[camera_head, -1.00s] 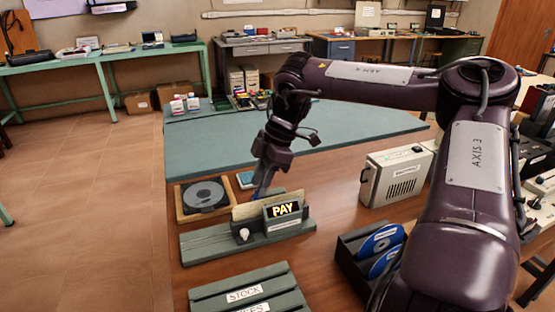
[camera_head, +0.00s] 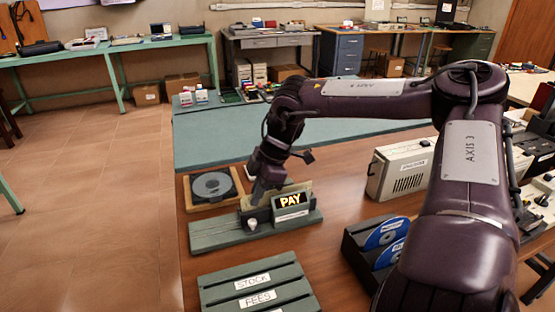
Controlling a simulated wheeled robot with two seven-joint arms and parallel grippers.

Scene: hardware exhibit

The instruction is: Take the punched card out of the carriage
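The green carriage (camera_head: 218,233) lies on the wooden table, with a lit PAY sign (camera_head: 290,200) and a white knob (camera_head: 252,224) at its front. A beige punched card (camera_head: 302,187) stands upright in it behind the sign; its middle is covered. My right gripper (camera_head: 265,190) points down at the card's upper edge from behind. Its fingertips overlap the card and carriage in the picture. I cannot tell whether the fingers are open or closed on the card. My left gripper is not in view.
A wooden tray with a grey disc (camera_head: 212,187) sits behind the carriage at left. A green slotted rack (camera_head: 229,290) labelled STOCK and FEES is in front. A dark rack with blue discs (camera_head: 386,233) and a beige box (camera_head: 400,170) stand to the right.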

